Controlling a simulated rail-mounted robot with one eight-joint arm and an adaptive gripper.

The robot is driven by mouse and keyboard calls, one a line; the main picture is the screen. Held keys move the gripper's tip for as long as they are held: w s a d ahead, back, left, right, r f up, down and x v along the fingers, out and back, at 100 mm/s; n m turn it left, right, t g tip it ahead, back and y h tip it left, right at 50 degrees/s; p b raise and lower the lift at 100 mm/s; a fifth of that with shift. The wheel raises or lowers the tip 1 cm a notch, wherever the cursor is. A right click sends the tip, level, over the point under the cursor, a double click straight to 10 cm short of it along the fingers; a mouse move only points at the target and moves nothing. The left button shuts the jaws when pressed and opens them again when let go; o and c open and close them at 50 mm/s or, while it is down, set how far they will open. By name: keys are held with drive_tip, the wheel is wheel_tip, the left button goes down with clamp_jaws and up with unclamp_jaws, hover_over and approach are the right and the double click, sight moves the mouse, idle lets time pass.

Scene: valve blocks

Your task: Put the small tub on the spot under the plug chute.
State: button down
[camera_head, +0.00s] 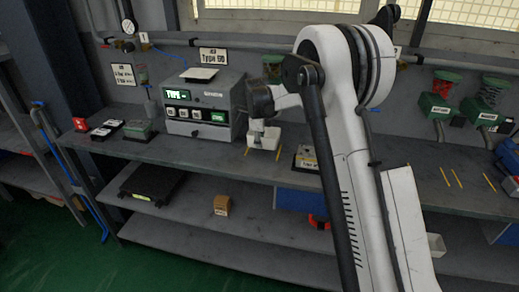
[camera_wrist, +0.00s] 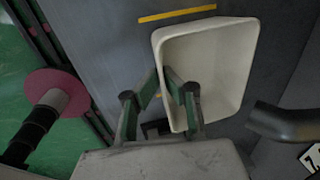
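The small tub (camera_head: 264,139) is white and stands upright at bench height, between yellow marks, right of the grey machine. Whether it rests on the bench or hangs just above, I cannot tell. My gripper (camera_head: 257,122) is directly over it. In the wrist view, the tub (camera_wrist: 222,60) is open and empty. My gripper (camera_wrist: 163,75) has its fingers close together at the tub's near left wall, one outside and one inside, seemingly pinching the wall. Two green chutes (camera_head: 441,84) and (camera_head: 487,97) are on the wall at right; I cannot read which is for plugs.
The bench (camera_head: 410,172) has yellow marks (camera_head: 453,178) below the chutes, with free room between them. A grey machine (camera_head: 205,105) stands left of the tub. A labelled block (camera_head: 306,158) lies to its right. My arm hides part of the bench.

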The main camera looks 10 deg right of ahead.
sight(260, 156)
wheel_tip(260, 156, down, 3)
drive_tip(key=shift+f, duration=0.15)
drive_tip(key=c, duration=1.9)
unclamp_jaws()
